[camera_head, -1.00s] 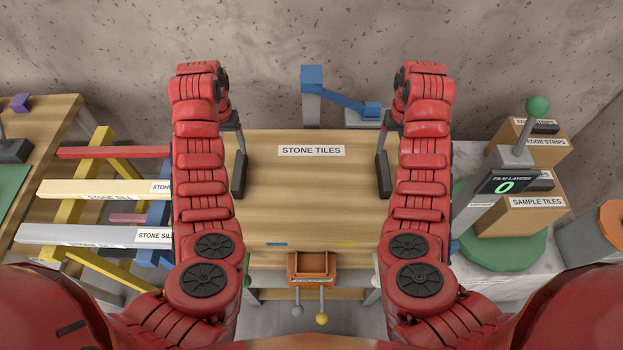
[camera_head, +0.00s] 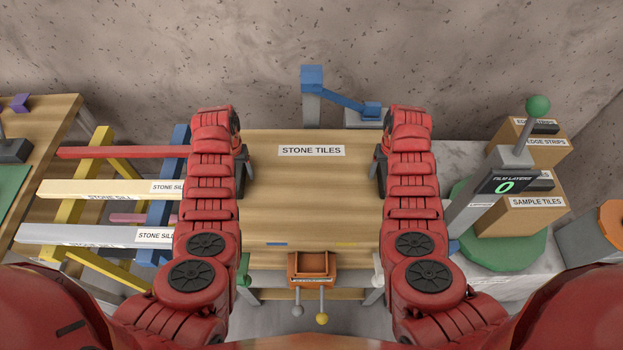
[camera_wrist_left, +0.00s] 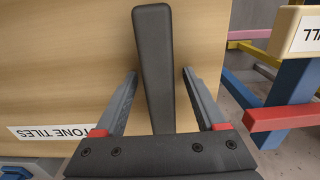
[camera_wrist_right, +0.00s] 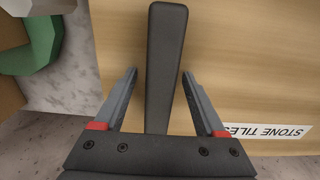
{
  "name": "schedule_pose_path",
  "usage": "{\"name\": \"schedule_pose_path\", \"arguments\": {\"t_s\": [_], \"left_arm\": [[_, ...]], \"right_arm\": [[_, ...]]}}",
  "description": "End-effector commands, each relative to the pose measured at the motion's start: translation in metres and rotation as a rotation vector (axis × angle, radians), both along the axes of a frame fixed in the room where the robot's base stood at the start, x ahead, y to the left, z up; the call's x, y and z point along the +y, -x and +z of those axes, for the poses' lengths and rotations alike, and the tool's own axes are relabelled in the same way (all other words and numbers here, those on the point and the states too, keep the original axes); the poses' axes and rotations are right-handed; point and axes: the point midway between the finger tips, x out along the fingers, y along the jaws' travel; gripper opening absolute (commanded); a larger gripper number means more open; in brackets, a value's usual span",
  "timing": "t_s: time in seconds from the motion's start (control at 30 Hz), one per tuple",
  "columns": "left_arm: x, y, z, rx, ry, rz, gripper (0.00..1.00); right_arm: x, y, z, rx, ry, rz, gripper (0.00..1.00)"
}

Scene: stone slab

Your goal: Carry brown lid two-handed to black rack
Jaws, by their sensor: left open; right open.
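The brown wooden lid (camera_head: 312,200), labelled STONE TILES, lies flat in the middle of the head view. A black bar handle stands along each side edge. In the left wrist view the left handle (camera_wrist_left: 152,60) runs between the open fingers of my left gripper (camera_wrist_left: 159,71). In the right wrist view the right handle (camera_wrist_right: 164,60) runs between the open fingers of my right gripper (camera_wrist_right: 159,71). Gaps show between the fingers and the handles. In the head view my arms partly hide both grippers. I cannot make out a black rack.
Left of the lid stands a colored frame with a red bar (camera_head: 110,152) and pale STONE SILL bars (camera_head: 90,233). A small orange tray (camera_head: 313,263) is at the lid's near edge. Cardboard boxes (camera_head: 530,215) and a green-knobbed lever (camera_head: 538,104) stand right. A blue-armed device (camera_head: 312,78) stands behind.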

Motion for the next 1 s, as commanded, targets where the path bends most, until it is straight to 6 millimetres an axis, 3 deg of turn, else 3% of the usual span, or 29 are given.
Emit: {"name": "schedule_pose_path", "arguments": {"t_s": [0.27, 0.7, 1.0], "left_arm": [[0.0000, -0.0005, -0.0002, -0.001, 0.000, 0.000, 0.72], [0.0002, -0.0004, -0.0001, -0.001, 0.000, 0.000, 0.00], [0.0002, -0.0004, 0.0001, -0.001, 0.000, 0.000, 0.00]], "right_arm": [[-0.0002, 0.0002, -0.0009, 0.001, 0.000, 0.000, 0.72], [-0.0001, 0.0005, -0.0009, 0.001, 0.000, 0.000, 0.00], [-0.0001, 0.0005, -0.0009, 0.001, 0.000, 0.000, 0.00]]}}
